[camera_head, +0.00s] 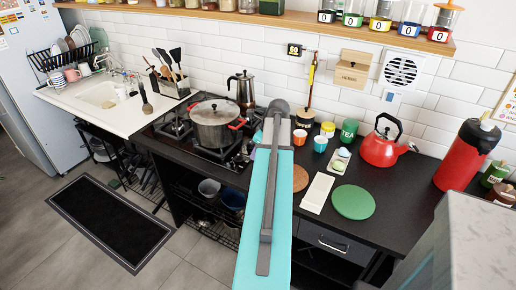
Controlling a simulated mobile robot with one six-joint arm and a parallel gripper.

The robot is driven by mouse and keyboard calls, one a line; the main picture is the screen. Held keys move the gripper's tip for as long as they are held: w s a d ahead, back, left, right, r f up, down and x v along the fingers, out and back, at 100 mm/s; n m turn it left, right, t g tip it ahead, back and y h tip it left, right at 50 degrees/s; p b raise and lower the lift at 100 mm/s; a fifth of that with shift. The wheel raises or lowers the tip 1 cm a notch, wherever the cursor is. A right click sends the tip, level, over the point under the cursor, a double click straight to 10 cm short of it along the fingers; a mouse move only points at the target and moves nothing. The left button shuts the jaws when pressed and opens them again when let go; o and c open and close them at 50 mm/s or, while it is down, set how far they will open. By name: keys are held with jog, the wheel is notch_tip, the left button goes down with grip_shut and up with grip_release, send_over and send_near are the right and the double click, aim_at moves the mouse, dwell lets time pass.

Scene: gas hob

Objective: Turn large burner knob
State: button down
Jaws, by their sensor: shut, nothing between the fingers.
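The black gas hob (172,127) is set in the dark counter, left of the middle of the view. A steel pot (216,124) with a glass lid and red handles stands on it, and a moka pot (243,88) stands behind. Small knob-like shapes (238,162) show at the hob's front right edge, close to my arm. They are too small to tell which one is the large burner knob or how it is turned. My turquoise and grey arm reaches up from the bottom to the hob's right side. My gripper is hidden at the arm's far end.
Right of my arm are cups (320,144), a white board (318,193), a green round mat (353,202), a red kettle (380,148) and a red flask (467,155). A utensil holder (173,86) and sink (103,95) lie left. A shelf (270,18) runs above.

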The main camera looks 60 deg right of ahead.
aim_at(243, 158)
jog(key=w, duration=0.1)
jog(key=w+f, duration=0.1)
jog(key=shift+w+p, duration=0.3)
jog(key=shift+p, duration=0.1)
jog(key=shift+w+f, duration=0.1)
jog(key=shift+w, duration=0.85)
jog(key=shift+w+p, duration=0.1)
jog(key=shift+p, duration=0.2)
jog(key=shift+d+n, duration=0.15)
jog(key=shift+n, duration=0.15)
